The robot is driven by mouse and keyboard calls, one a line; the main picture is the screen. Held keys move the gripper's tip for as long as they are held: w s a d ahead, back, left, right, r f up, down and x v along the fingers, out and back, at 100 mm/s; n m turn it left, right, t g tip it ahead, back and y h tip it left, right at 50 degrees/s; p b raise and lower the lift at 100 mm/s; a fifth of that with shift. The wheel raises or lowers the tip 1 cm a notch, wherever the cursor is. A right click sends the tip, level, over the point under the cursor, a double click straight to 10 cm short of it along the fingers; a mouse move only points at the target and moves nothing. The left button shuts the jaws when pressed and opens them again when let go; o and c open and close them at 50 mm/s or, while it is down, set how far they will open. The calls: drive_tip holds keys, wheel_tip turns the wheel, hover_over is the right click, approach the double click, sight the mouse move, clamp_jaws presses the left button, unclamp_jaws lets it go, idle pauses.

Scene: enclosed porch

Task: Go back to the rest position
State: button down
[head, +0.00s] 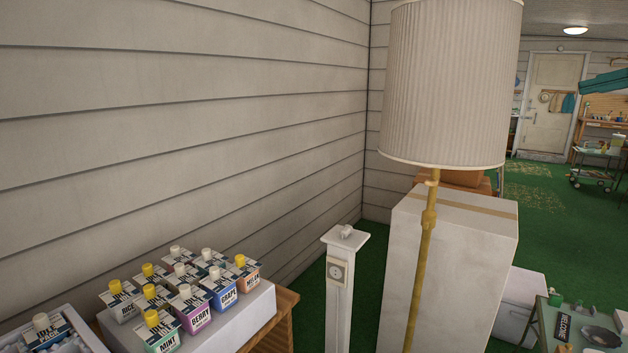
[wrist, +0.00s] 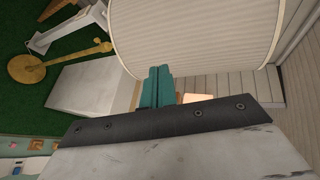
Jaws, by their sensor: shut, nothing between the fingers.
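My gripper (wrist: 160,82) shows in the wrist view as two teal fingers. They are closed together with nothing between them. They stand out beyond a dark bar with bolts on my wrist. Behind the fingertips is the pleated lampshade (wrist: 205,35). I cannot tell how far the fingertips are from the shade.
The floor lamp's shade (head: 450,80) stands before a tall white box (head: 450,250). Several labelled bottles (head: 185,295) crowd the lower left. Green floor (head: 555,225) is open at right.

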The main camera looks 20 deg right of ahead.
drive_tip(key=s+a+f+n+g, duration=0.1)
drive_tip(key=a+f+n+g, duration=0.6)
drive_tip(key=a+f, duration=1.25)
drive_tip(key=s+a+f+n+g+h, duration=0.1)
drive_tip(key=s+a+f+n, duration=0.3)
drive_tip(key=a, duration=0.4)
drive_tip(key=s+a+f+n+g+h, duration=0.2)
drive_tip(key=s+a+f+n+g, duration=0.2)
drive_tip(key=s+a+f, duration=0.2)
drive_tip(key=shift+a+f+n+h, duration=0.35)
drive_tip(key=shift+a+f, duration=0.3)
drive_tip(key=shift+a, duration=0.35)
